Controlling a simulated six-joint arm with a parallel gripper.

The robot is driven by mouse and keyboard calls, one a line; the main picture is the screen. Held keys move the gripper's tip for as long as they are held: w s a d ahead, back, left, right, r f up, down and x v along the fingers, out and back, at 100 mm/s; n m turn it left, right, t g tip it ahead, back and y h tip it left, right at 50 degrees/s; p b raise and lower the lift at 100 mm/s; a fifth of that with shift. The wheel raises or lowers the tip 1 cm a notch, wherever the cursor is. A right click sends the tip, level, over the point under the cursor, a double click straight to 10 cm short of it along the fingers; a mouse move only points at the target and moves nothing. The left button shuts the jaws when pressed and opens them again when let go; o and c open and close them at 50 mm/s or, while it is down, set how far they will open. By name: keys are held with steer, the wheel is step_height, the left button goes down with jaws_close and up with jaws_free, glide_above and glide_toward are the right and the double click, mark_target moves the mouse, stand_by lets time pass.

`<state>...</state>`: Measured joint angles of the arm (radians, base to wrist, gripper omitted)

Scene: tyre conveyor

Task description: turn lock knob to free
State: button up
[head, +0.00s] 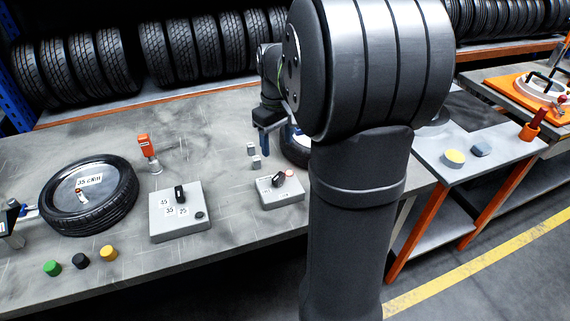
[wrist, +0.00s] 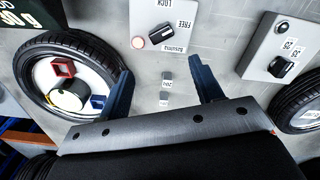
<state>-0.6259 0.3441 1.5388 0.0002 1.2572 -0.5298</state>
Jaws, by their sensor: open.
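The lock box (wrist: 188,12) is a pale panel at the top of the wrist view, with the words LOCK and FREE and a round reddish button. Its black lock knob (wrist: 162,33) lies slanted, one end toward FREE; which end is the pointer I cannot tell. In the head view the box (head: 281,194) and its knob (head: 278,180) stand on the bench just left of my arm. My gripper (wrist: 163,88) has its blue fingers wide apart with nothing between them. In the head view it (head: 264,140) hangs above the bench, behind the box and apart from the knob.
Two small grey weights (wrist: 167,77) stand on the bench below the gripper. A tyre (wrist: 35,50) with coloured parts inside lies to the left in the wrist view. A second knob box (head: 180,222) and a large tyre (head: 88,215) stand left in the head view.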

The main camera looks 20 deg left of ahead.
mark_target(279, 176)
step_height(279, 176, up, 6)
steer(key=r+n, duration=0.1)
steer(key=n, duration=0.2)
steer(key=f, duration=1.7)
steer(key=shift+s+d+f, duration=0.25)
steer(key=shift+s+f, duration=0.05)
steer(key=shift+f, duration=0.05)
